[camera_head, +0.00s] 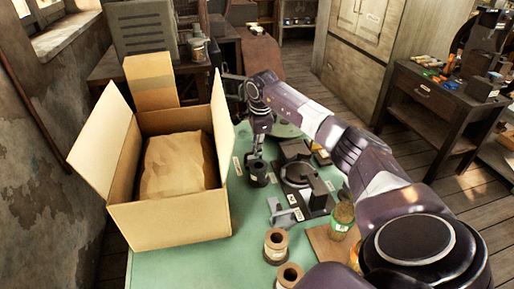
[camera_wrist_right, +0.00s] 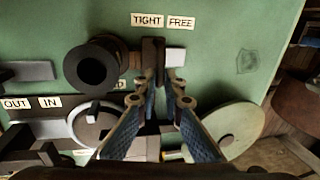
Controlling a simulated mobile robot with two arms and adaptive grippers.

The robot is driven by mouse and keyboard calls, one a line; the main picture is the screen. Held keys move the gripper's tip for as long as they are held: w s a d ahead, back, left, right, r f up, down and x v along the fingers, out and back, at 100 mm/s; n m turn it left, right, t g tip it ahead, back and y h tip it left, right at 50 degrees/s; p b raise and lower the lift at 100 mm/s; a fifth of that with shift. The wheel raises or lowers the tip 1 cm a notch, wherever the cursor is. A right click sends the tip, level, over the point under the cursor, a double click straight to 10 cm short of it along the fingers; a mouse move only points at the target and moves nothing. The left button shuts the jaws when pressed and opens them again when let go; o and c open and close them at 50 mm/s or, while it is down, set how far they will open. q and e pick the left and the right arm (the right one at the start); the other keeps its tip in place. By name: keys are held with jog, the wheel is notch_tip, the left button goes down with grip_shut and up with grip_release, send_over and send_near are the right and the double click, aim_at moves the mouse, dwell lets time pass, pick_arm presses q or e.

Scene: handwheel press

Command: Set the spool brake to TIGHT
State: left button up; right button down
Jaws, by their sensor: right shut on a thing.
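The spool brake (camera_wrist_right: 152,64) is a dark brown block with a pale bar (camera_wrist_right: 175,55) to its right. In the right wrist view the block sits below the TIGHT label (camera_wrist_right: 147,20), and the pale bar is below the FREE label (camera_wrist_right: 181,23). My right gripper (camera_wrist_right: 160,82) is shut on the brake block, its blue-padded fingers reaching in from below. A dark round spool (camera_wrist_right: 95,66) is just left of the brake. In the head view my right gripper (camera_head: 257,157) points down at this spot, and the brake is hard to make out. My left gripper is not in view.
An open cardboard box (camera_head: 170,222) stands left on the green table (camera_head: 180,268). A dark press-like fixture (camera_head: 304,180) is right of the gripper. Brown spools (camera_head: 276,245) and a green-labelled jar (camera_head: 342,220) stand near the front. OUT and IN labels (camera_wrist_right: 33,103) lie left in the wrist view.

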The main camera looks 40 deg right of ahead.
jog(key=shift+s+a, duration=0.15)
jog(key=shift+s, duration=0.2)
jog(key=shift+s+a, duration=0.25)
jog(key=c, duration=2.3)
grip_release()
jog(key=shift+f, duration=0.1)
jog(key=shift+c, duration=0.2)
jog(key=o, duration=0.3)
jog(key=shift+s, duration=0.1)
